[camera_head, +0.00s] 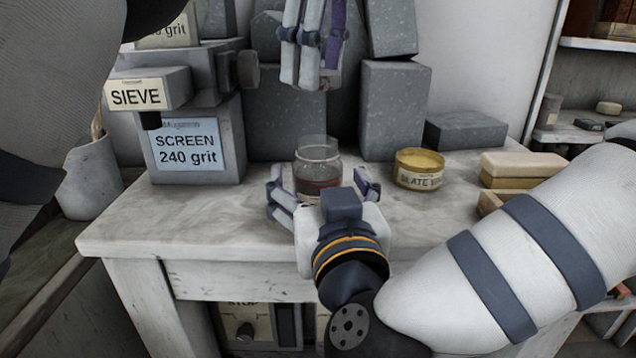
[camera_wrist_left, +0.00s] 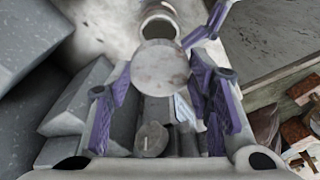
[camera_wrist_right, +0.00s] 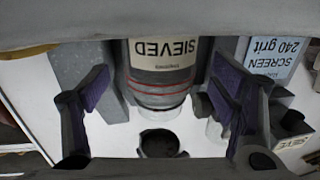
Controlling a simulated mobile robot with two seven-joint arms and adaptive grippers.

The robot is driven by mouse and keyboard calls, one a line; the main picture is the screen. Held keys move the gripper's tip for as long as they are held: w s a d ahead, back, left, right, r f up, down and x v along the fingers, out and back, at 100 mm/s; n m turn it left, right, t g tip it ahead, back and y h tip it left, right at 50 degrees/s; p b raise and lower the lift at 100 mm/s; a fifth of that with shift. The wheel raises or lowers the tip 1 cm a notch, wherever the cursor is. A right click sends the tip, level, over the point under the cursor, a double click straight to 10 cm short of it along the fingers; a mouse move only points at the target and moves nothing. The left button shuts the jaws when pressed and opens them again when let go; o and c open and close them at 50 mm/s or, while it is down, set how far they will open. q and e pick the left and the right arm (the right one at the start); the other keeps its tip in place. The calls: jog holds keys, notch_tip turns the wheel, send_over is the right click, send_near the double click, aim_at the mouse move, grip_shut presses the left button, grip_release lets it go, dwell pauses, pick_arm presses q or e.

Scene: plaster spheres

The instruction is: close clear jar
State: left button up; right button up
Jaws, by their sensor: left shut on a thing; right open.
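The clear jar (camera_head: 318,172) stands upright on the table, its round mouth uncovered and dark material low inside. In the right wrist view the jar (camera_wrist_right: 160,88) appears upside down, with a "SIEVED" label and red lines. My right gripper (camera_head: 323,187) is open, its fingers on either side of the jar with gaps visible in the wrist view. My left gripper (camera_head: 314,72) is above the jar, shut on a round greyish lid (camera_wrist_left: 165,67). The jar's mouth (camera_wrist_left: 160,24) shows beyond the lid. The lid is not clear in the head view.
Pale blocks (camera_head: 522,166) lie farther right. Grey stone blocks (camera_head: 394,108) line the back. A "SCREEN 240 grit" box (camera_head: 192,140) stands at left. The tabletop (camera_head: 150,222) is bare at front left.

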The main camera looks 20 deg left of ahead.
jog(key=shift+x, duration=1.5)
jog(key=c, duration=1.8)
pick_arm(q)
send_over(317, 141)
jog(key=shift+d+f, duration=0.15)
jog(key=shift+f, duration=2.3)
jog(key=shift+f, duration=0.1)
jog(key=shift+f, duration=0.8)
jog(key=shift+f, duration=0.55)
pick_arm(e)
grip_shut()
